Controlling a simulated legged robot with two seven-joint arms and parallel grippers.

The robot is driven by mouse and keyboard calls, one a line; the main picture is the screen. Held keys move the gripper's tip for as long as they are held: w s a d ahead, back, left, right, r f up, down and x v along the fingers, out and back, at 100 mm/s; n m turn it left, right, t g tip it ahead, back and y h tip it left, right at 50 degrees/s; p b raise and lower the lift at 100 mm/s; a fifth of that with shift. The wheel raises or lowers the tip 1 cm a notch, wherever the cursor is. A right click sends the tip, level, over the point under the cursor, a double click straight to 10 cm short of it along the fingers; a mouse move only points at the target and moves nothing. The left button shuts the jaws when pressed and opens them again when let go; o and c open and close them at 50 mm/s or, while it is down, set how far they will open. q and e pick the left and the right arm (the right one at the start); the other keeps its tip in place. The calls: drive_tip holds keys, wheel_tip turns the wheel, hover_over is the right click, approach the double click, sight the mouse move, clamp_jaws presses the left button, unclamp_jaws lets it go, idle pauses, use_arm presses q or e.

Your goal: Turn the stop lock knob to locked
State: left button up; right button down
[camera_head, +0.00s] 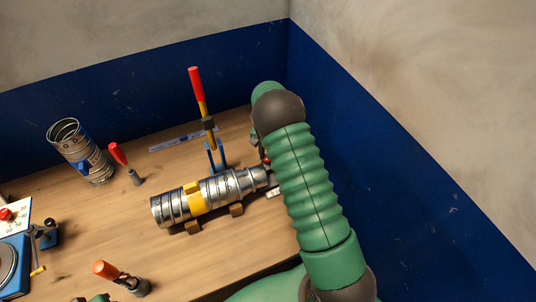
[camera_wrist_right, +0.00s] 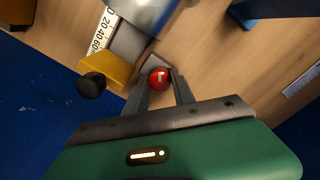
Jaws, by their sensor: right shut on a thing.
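The stop lock knob (camera_wrist_right: 159,77) is a small red knob with a pale mark on its face, seen in the right wrist view. My right gripper (camera_wrist_right: 161,82) has one finger on each side of the knob and is shut on it. In the head view my right arm hides most of the gripper, and only a bit of red shows beside it at the right end of the duct. The metal spiral duct (camera_head: 222,190) lies on wooden blocks with a yellow band around it. My left gripper is not clearly in view.
A yellow block with a black knob (camera_wrist_right: 92,85) and a scale (camera_wrist_right: 103,32) are close to my right gripper. A red-handled lever (camera_head: 196,85) stands behind the duct. A metal canister (camera_head: 80,150) and red-handled tools (camera_head: 118,153) are at left. Blue wall panels border the table.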

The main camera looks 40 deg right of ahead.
drive_tip(key=m, duration=0.4)
drive_tip(key=shift+a+f+m, duration=0.1)
drive_tip(key=shift+m, duration=0.3)
idle(0.4)
drive_tip(key=c, duration=1.3)
unclamp_jaws()
drive_tip(key=shift+o, duration=1.2)
